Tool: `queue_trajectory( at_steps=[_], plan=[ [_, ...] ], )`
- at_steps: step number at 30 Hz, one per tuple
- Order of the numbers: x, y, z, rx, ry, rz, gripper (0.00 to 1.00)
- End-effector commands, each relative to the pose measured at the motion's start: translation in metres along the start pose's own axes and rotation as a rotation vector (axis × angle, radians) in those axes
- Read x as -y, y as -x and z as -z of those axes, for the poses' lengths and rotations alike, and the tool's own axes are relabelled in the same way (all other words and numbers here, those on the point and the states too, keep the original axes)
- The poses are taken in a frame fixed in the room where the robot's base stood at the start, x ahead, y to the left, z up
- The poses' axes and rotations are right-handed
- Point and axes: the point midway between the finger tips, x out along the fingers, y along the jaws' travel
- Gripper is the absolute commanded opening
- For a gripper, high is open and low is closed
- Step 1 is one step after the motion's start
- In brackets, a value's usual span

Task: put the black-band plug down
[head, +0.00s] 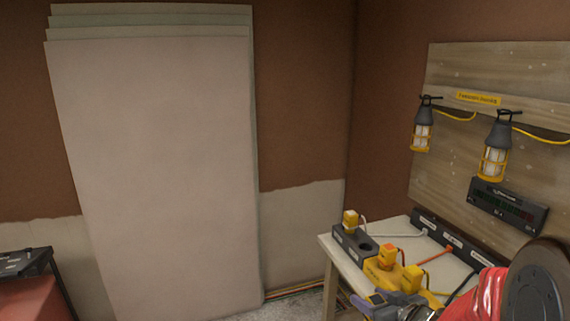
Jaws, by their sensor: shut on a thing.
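My gripper (386,303) is at the bottom right, low over the front of the small table. It is shut on a plug that its jaws and my arm mostly hide; no band shows from here. A black cord (463,285) runs from the strip at the back of the table down behind my arm. A dark block (345,237) with a round empty opening holds a yellow plug with a white cord (350,220). A yellow block (378,276) in front of it bears an orange plug (387,257) and a yellow plug (413,279).
The pale table (327,249) has a dark labelled strip (453,238) along its back. A wooden board (455,85) above carries two caged lamps (422,136) and a dark display (508,206). Large plaster boards (155,170) lean at the left. A dark stand (25,264) is at the lower left.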

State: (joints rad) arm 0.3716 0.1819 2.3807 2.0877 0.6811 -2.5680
Motion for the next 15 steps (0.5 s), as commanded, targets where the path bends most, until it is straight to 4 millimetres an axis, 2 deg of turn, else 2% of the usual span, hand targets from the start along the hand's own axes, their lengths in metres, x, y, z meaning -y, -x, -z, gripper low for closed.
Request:
queue_trajectory(
  at_steps=[15],
  plan=[
    [-0.0074, 0.0011, -0.0028, 0.005, -0.002, -0.044, 0.25]
  ],
)
